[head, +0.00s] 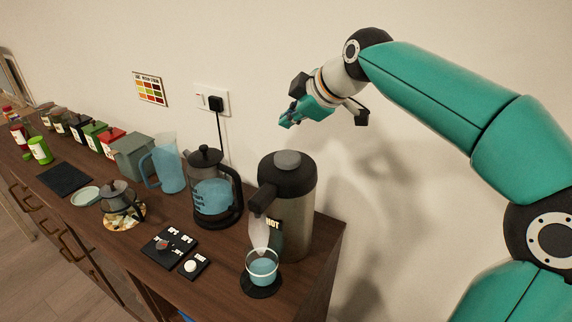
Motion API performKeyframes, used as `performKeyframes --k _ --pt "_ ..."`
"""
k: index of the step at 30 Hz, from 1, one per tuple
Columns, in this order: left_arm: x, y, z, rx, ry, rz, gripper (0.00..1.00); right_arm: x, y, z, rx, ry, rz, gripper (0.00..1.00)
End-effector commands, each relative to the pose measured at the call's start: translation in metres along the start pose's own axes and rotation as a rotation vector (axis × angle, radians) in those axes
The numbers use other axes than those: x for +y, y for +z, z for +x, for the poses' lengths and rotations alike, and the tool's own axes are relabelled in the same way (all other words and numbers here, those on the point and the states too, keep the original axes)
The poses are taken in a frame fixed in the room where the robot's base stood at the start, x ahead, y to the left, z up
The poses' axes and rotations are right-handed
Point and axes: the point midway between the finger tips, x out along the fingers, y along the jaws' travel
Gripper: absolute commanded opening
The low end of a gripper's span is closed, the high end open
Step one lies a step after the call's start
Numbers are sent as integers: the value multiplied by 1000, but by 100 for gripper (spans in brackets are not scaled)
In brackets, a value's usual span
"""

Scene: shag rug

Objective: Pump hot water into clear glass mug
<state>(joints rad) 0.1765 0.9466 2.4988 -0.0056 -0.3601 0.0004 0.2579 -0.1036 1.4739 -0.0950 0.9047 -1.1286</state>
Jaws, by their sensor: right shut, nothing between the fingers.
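The clear glass mug (262,265) stands on a round black coaster (262,290) near the cabinet's right end. It holds bluish liquid. The steel pump flask (299,212) with a black top and a "HOT" label stands just behind the mug, its spout reaching over toward it. The flask's round grey pump button (287,159) is on top and looks raised. My right gripper (290,119) is in the air above and behind the flask, apart from it, with its fingers shut and empty. My left gripper is not in view.
A French press (214,197) with blue contents stands left of the flask, with a blue pitcher (168,163) beyond. A small teapot (121,199) and black plates with small items (168,246) lie further left. The wall socket (213,100) holds a plug. Several jars line the back.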

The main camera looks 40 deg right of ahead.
Motion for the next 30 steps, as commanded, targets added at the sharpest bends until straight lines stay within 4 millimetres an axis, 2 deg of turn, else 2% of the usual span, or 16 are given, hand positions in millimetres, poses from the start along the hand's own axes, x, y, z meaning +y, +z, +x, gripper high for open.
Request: performKeyframes --k 1,3,12,30 --pt "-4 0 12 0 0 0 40 -7 7 10 0 0 0 0" --pt "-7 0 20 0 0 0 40 -12 12 16 0 -1 0 0" --pt "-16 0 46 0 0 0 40 -28 28 38 0 0 0 0" --pt "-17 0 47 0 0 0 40 -29 29 39 -1 0 1 0"
